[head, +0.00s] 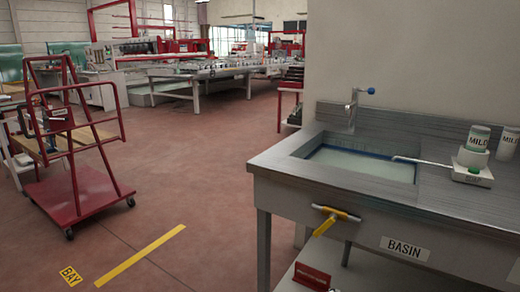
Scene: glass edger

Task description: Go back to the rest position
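Neither of my grippers shows in the head view. The metal basin unit (290,161) stands at the right, with a sunken tub of water (362,164) in its top. A tap with a blue knob (353,105) stands at the back of the tub. Nothing in view marks a rest position for my arms.
A red cart (78,192) stands at the left. Yellow floor tape (140,256) and a BAY mark (70,276) lie on the red floor. White containers (478,140) stand on the basin top at right. Machines and a long table (205,73) are at the back. The middle floor is clear.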

